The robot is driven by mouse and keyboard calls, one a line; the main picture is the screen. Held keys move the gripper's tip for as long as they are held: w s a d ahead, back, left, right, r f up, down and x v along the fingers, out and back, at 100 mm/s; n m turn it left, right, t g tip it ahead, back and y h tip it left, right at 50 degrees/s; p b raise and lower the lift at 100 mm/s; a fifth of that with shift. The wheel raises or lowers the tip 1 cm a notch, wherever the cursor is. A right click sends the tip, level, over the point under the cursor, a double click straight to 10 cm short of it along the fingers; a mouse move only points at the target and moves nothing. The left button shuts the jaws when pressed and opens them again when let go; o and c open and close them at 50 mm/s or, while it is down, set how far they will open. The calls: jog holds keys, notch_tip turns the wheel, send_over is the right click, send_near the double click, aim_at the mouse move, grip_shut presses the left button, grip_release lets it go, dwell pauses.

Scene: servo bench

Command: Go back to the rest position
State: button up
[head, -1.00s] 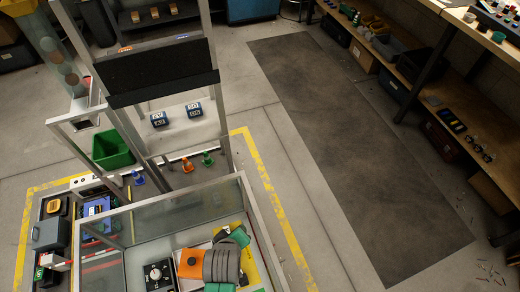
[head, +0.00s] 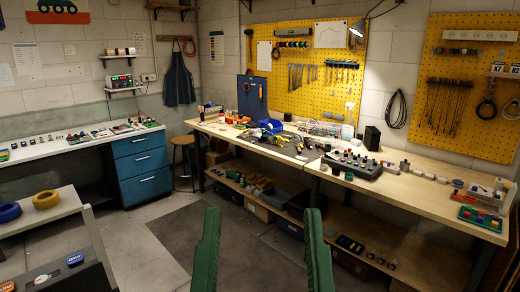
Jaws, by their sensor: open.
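My gripper (head: 262,214) is at the bottom middle of the head view. Its two green fingers point upward and stand wide apart. Nothing is between them; only floor and the bench behind show through the gap. The rest of my arm is below the picture edge and hidden. The fingers appear in front of the wooden workbench (head: 420,187), and I see them touching nothing.
A dark mat (head: 180,235) lies on the floor. A blue drawer cabinet (head: 142,165) and a stool (head: 182,141) stand at the back. A shelf frame with tape rolls (head: 46,199) is at the left. Yellow pegboards (head: 290,75) hang above the workbench.

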notch_tip(320, 180, up, 31)
jog(key=p, duration=2.6)
jog(key=shift+w+a, duration=0.15)
jog(key=shift+a, duration=0.1)
jog(key=shift+f, duration=0.1)
